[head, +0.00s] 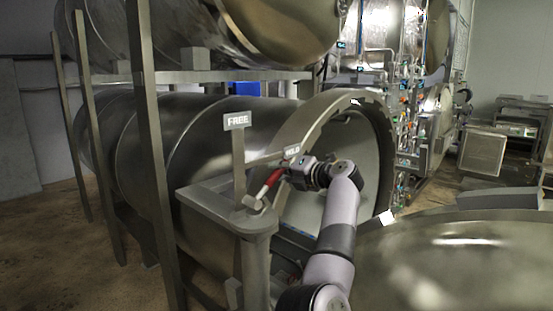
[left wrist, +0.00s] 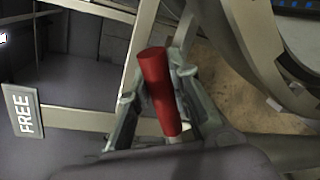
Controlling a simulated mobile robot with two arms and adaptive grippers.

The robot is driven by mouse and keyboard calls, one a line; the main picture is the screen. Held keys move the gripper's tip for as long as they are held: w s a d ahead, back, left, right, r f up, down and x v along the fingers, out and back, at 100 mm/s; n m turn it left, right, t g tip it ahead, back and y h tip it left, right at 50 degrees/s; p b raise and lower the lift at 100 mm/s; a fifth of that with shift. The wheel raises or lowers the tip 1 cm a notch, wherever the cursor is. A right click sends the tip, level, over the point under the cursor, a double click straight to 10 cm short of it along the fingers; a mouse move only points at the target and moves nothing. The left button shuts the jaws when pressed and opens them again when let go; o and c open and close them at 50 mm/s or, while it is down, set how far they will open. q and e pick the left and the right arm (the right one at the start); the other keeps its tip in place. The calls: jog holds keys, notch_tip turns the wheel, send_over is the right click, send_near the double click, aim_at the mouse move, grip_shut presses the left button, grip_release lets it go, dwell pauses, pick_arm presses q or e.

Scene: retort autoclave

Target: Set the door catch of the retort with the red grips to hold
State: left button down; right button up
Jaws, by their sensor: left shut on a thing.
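The door catch is a lever with a red grip (head: 268,184) on top of a grey post (head: 240,215) in front of the lower retort (head: 200,150). The lever slants up and right from its pivot, toward the HOLD sign (head: 292,151). The FREE sign (head: 237,121) stands to the left, away from the lever. My left gripper (head: 283,172) is at the upper end of the lever. In the left wrist view the red grip (left wrist: 158,85) lies between both fingers, which are shut on it. My right gripper is not in view.
The retort's round mouth (head: 385,150) stands open behind my left arm. A large shiny domed surface (head: 460,255) fills the lower right. Upright grey frame posts (head: 150,150) stand at the left. Pipes and valves (head: 405,90) are at the back. Floor is clear at lower left.

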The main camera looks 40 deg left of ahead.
pick_arm(q)
jog(key=shift+w+f+m, duration=0.45)
jog(key=shift+f+m, duration=0.25)
jog(key=shift+m, duration=0.1)
jog(key=shift+w+d+f+m+p, duration=0.1)
jog(key=shift+w+f+m+p, duration=0.05)
jog(key=shift+f+m+p, duration=0.2)
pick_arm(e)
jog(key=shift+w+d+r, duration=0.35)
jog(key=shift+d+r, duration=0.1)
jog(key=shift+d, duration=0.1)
pick_arm(q)
jog(key=shift+f+g, duration=0.1)
jog(key=shift+g, duration=0.2)
jog(key=c, duration=1.4)
grip_release()
jog(key=shift+w, duration=0.1)
jog(key=shift+c, duration=0.2)
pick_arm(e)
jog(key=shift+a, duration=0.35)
